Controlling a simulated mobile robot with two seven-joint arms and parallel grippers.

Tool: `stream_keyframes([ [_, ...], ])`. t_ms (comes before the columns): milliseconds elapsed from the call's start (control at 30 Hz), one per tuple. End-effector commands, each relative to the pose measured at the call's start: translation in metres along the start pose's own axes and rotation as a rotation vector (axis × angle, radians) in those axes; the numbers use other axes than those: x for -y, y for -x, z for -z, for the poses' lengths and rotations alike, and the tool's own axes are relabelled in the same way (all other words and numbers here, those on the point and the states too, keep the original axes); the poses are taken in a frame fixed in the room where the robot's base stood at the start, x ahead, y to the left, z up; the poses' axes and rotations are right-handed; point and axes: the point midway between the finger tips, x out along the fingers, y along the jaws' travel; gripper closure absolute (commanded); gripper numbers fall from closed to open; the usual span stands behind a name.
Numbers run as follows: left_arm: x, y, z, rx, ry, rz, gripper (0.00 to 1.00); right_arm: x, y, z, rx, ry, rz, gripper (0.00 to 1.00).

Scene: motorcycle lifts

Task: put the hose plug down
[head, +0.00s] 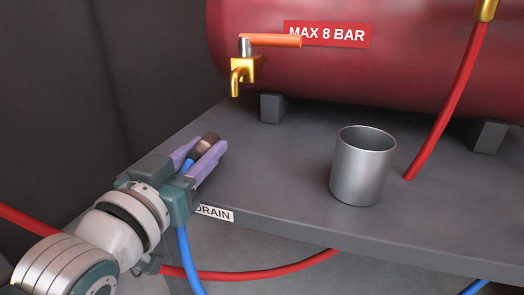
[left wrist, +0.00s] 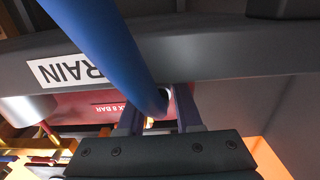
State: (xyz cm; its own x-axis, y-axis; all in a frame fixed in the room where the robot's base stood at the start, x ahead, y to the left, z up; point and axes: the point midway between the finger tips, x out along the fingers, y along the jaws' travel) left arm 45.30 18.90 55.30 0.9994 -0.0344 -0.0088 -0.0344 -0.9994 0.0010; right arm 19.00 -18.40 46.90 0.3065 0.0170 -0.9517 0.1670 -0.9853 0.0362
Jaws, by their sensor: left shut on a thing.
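The hose plug (head: 209,141) shows in the head view as a brown, dark-ended piece on the end of a blue hose (head: 187,262). My left gripper (head: 205,152) is shut on it, with one purple finger on each side. The plug is over the left part of the grey shelf, near its front edge. I cannot tell whether it touches the shelf. In the left wrist view the blue hose (left wrist: 105,45) runs between the fingers (left wrist: 160,110), and the plug itself is mostly hidden. My right gripper is not in view.
A grey shelf (head: 275,205) carries a metal cup (head: 362,168) at right and a red tank (head: 400,75) on feet behind. A brass tap (head: 243,72) with an orange lever hangs above. A DRAIN label (head: 216,213) marks the front edge. Red hoses hang at right and below.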

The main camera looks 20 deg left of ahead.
Motion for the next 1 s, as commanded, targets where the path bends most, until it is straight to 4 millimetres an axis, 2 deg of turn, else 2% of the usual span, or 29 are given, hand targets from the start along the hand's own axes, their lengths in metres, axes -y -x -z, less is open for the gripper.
stream_keyframes([
  [33, 0.0, -0.0003, -0.0157, 0.0, 0.001, 0.0, 1.0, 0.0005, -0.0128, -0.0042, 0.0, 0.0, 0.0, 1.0],
  [67, 0.0, -0.0004, -0.0186, -0.001, 0.0, 0.0, 1.0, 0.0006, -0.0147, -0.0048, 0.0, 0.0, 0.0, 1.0],
  [467, 0.0001, -0.0003, -0.0216, 0.0, 0.0, 0.0, 1.0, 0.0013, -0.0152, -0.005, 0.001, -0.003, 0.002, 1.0],
  [500, 0.0001, -0.0002, -0.0208, 0.0, 0.0, 0.0, 0.63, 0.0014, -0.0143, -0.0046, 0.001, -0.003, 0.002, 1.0],
  [733, 0.0001, -0.0002, -0.0205, 0.0, 0.0, 0.0, 0.37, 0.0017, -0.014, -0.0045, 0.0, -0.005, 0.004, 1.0],
  [1000, 0.0001, -0.0001, -0.0185, 0.0, 0.0, 0.0, 0.36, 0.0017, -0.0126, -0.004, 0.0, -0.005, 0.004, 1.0],
])
